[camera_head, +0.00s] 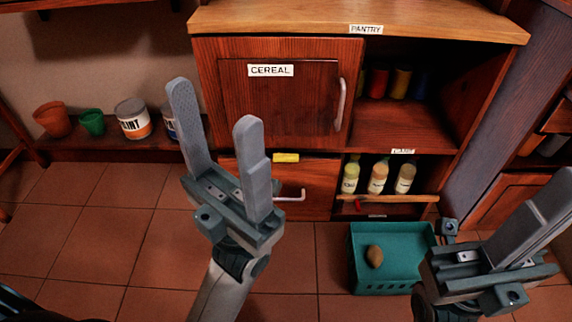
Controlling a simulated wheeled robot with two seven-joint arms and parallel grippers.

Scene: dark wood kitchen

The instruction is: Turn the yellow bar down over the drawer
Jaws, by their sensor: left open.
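The small yellow bar (286,157) lies level on the strip between the cereal door and the drawer below. The wooden drawer (312,178) looks closed and has a pale handle (291,196); its left part is hidden behind my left gripper. My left gripper (213,106) is open and empty, fingers pointing up in the picture. Its right finger shows just left of the yellow bar, with no clear contact. My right gripper (546,218) is at the lower right, its fingers overlapping and partly cut off by the picture edge.
The cereal door (305,105) above is shut. Bottles (378,177) stand on a low shelf right of the drawer. A green basket (372,280) holding a brown item (375,256) is on the floor. Pots and paint cans (132,118) line the left; tiled floor is clear there.

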